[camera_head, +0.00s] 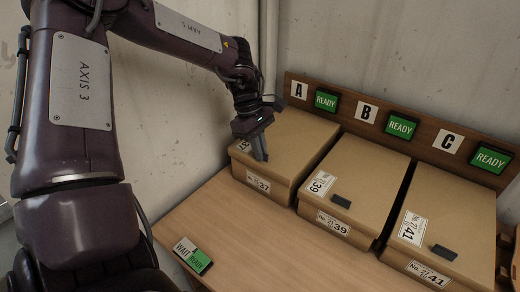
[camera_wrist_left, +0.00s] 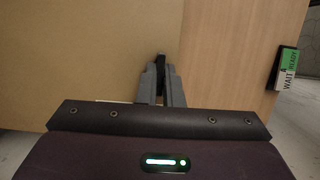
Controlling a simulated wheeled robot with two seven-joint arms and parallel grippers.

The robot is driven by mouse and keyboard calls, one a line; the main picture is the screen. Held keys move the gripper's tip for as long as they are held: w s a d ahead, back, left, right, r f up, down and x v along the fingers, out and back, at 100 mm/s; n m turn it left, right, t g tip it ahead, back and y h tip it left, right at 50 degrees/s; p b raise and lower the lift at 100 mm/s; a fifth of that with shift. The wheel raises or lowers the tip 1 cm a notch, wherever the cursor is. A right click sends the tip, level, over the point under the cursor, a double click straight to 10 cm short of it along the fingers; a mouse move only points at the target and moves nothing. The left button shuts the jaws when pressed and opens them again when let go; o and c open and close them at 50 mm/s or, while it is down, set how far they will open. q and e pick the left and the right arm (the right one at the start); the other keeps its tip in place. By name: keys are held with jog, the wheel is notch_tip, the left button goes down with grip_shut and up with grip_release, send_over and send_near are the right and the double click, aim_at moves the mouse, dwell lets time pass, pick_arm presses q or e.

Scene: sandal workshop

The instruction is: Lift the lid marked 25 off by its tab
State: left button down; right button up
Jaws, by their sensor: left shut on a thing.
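The box under sign A (camera_head: 285,150) is brown cardboard with a front label reading 37 (camera_head: 257,181). Its lid label (camera_head: 243,146) is partly hidden by my gripper and its digits are hard to read; I cannot make out a clear 25. My left gripper (camera_head: 260,154) is at the front part of that lid, pointing down. It is shut on a dark tab, which shows between the fingers in the left wrist view (camera_wrist_left: 160,66). The lid appears to sit on its box. My right gripper is not in view.
Box 39 (camera_head: 362,170) and box 41 (camera_head: 455,209) stand to the right, each with a dark lid tab. Behind them is a wooden board with signs A, B, C and green READY displays. A WAIT/READY block (camera_head: 193,255) lies at the table's left edge. The front tabletop (camera_head: 270,240) is clear.

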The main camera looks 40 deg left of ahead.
pick_arm(q)
jog(key=shift+r, duration=0.2)
jog(key=shift+s+r+p, duration=0.2)
jog(key=shift+r+p, duration=0.6)
jog(key=shift+r, duration=0.25)
jog(key=shift+s+d, duration=0.1)
jog(key=shift+s, duration=0.5)
jog(key=shift+s+d+r+p, duration=0.15)
jog(key=shift+s+p, duration=0.55)
jog(key=shift+s, duration=0.75)
jog(key=shift+s+d+p, duration=0.15)
jog(key=shift+s+p, duration=0.55)
jog(key=shift+s, duration=0.75)
